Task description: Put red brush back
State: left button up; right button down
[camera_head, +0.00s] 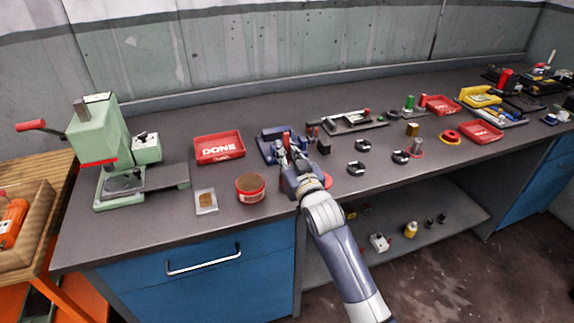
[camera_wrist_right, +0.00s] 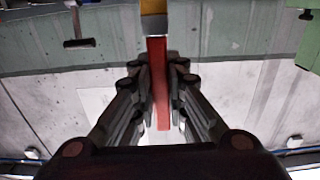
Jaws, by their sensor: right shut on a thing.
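The red brush shows in the right wrist view as a long red handle (camera_wrist_right: 159,100) with a pale metal band and a yellow end at the top edge. My right gripper (camera_wrist_right: 158,68) is shut on its handle, one finger on each side. In the head view my right gripper (camera_head: 290,158) is over the front of the bench, by a blue fixture (camera_head: 266,146). A red upright piece shows at its fingers, probably the brush; the gripper hides part of this spot. My left gripper is not in view.
A round red tin (camera_head: 251,188) stands left of my right arm, with a small clear tray (camera_head: 206,201) beside it. Behind is a red DONE tray (camera_head: 219,147). A green press (camera_head: 105,140) stands at the left. Several black ring parts (camera_head: 356,168) lie to the right.

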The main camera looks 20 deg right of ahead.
jog(key=shift+d+f, duration=0.1)
jog(key=shift+f, duration=1.95)
jog(key=c, duration=1.6)
grip_release()
jog(key=shift+r, duration=0.3)
jog(key=shift+s+f, duration=0.15)
jog(key=shift+s, duration=0.25)
jog(key=s+b, duration=0.1)
jog(key=s, duration=1)
jog(key=shift+s+d, duration=0.15)
jog(key=shift+d, duration=0.05)
